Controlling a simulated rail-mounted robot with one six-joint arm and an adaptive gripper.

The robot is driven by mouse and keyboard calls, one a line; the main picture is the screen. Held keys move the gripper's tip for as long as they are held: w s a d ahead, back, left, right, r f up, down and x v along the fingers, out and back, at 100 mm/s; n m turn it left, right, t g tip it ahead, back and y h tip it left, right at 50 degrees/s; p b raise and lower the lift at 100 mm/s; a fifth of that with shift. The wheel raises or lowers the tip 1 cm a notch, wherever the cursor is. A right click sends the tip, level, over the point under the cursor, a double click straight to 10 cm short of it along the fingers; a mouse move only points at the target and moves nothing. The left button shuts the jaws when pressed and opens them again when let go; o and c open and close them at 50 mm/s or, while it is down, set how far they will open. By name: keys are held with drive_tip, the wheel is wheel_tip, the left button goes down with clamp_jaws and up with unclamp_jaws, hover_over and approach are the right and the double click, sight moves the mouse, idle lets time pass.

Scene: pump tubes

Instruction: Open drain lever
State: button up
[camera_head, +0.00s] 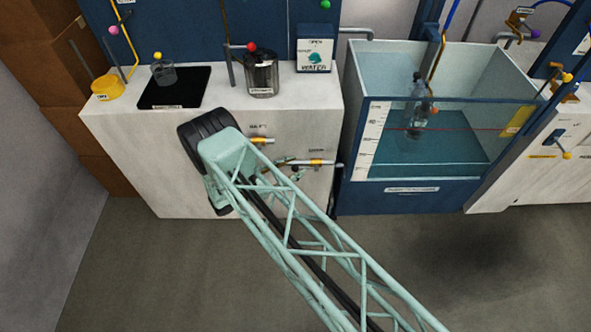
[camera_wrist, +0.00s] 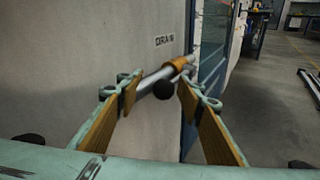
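The drain pipe (camera_wrist: 152,79) sticks out of the white cabinet wall under a DRAIN label (camera_wrist: 164,40) in the wrist view. It has an orange collar (camera_wrist: 174,67). A round black knob (camera_wrist: 163,90), apparently the drain lever's end, shows just below the pipe. My gripper (camera_wrist: 161,95) is open, its two wood-padded fingers on either side of the knob. I cannot tell whether they touch it. In the head view the drain pipe (camera_head: 300,162) is low on the cabinet front, and my arm hides most of my gripper.
A glass-walled water tank (camera_head: 415,150) stands right of the white cabinet (camera_head: 130,165), with a bottle (camera_head: 418,100) inside. A second valve pipe (camera_head: 262,140) is above the drain. A jug (camera_head: 261,75) and a black mat (camera_head: 175,88) are on top. Floor (camera_head: 150,270) in front is clear.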

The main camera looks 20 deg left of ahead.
drive_tip(key=shift+s+d+f, duration=0.1)
drive_tip(key=shift+d, duration=0.1)
idle(0.4)
drive_tip(key=shift+s, duration=0.1)
drive_tip(key=v, duration=1.1)
drive_tip(key=shift+s+a, duration=0.3)
idle(0.3)
